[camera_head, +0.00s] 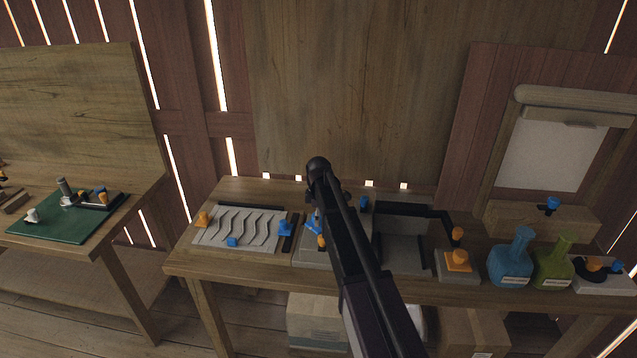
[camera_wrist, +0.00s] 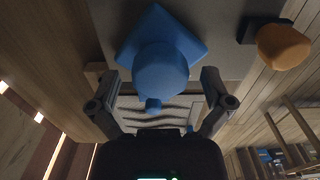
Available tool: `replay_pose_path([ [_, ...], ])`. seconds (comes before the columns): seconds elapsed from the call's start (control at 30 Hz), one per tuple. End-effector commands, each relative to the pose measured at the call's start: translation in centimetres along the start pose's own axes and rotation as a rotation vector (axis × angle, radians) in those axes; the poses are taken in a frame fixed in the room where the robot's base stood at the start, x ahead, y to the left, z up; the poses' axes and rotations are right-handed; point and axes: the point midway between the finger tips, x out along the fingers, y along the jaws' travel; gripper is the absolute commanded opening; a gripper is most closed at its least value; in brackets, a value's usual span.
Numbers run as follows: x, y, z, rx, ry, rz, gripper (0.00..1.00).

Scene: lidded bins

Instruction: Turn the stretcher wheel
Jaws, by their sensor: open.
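A blue part (camera_wrist: 160,62) with a square plate, a round hub and a small knob fills the upper middle of the wrist view. It is probably the wheel, but I cannot be sure. My gripper (camera_wrist: 160,84) is open, with one finger on each side of the hub's near part. Nothing is clearly gripped, and I cannot tell whether the fingers touch it. In the head view a blue part (camera_head: 311,222) shows beside my arm on the grey block. My arm hides much of that block and the gripper.
An orange knob (camera_wrist: 283,46) on a dark mount is close on the right. The bench (camera_head: 190,262) also bears a grooved grey panel (camera_head: 225,226), a grey tray (camera_head: 404,257), a blue flask (camera_head: 511,262) and a green flask (camera_head: 554,265). Another bench with a green mat (camera_head: 50,226) is left.

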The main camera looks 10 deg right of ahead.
Motion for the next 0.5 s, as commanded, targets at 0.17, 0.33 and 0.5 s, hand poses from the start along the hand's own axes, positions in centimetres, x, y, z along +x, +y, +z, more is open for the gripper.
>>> replay_pose_path([
  [0.17, -2.1, 0.0, 0.0, 0.006, 0.0, 0.0, 1.0],
  [0.33, -3.5, 0.0, 0.0, 0.008, 0.0, 0.0, 1.0],
  [0.5, -4.9, 0.0, 0.0, 0.008, 0.0, 0.0, 1.0],
])
